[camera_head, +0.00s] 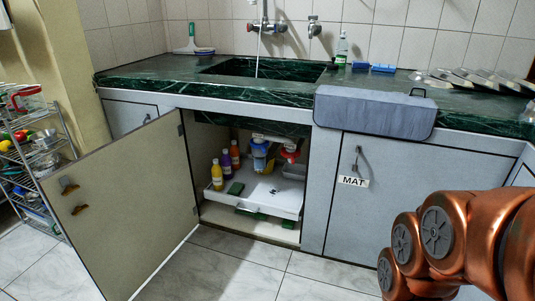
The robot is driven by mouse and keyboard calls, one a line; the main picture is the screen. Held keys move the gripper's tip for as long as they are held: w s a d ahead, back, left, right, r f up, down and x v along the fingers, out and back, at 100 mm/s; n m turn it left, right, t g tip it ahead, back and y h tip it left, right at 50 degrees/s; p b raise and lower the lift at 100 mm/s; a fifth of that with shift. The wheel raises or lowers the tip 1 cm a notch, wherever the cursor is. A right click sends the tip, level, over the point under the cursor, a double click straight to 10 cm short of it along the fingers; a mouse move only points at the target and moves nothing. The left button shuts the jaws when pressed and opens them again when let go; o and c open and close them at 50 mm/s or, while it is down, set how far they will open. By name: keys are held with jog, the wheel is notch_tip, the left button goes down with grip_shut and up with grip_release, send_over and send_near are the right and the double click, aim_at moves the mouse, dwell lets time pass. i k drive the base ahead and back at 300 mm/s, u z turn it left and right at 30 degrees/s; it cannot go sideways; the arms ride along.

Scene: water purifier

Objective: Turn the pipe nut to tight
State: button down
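The sink cabinet (250,228) stands open, with its door (125,205) swung out to the left. Inside, near the top, hang a part with a blue band (259,149) and a part with a red band (289,154), likely the water purifier. White pieces show above and below them. The pipe nut is too small or hidden to make out. My copper-coloured arm fills the lower right, well apart from the cabinet opening. My gripper is not in view.
A white tray (278,203) inside holds several bottles (217,175). A grey cloth (375,112) hangs over the counter edge above a closed door (420,215). Water runs from the tap (267,26). A wire rack (35,165) stands left. The tiled floor (235,265) in front is clear.

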aim_at(296, 154)
jog(key=u, duration=0.8)
jog(key=i, duration=1.1)
jog(key=u, duration=0.95)
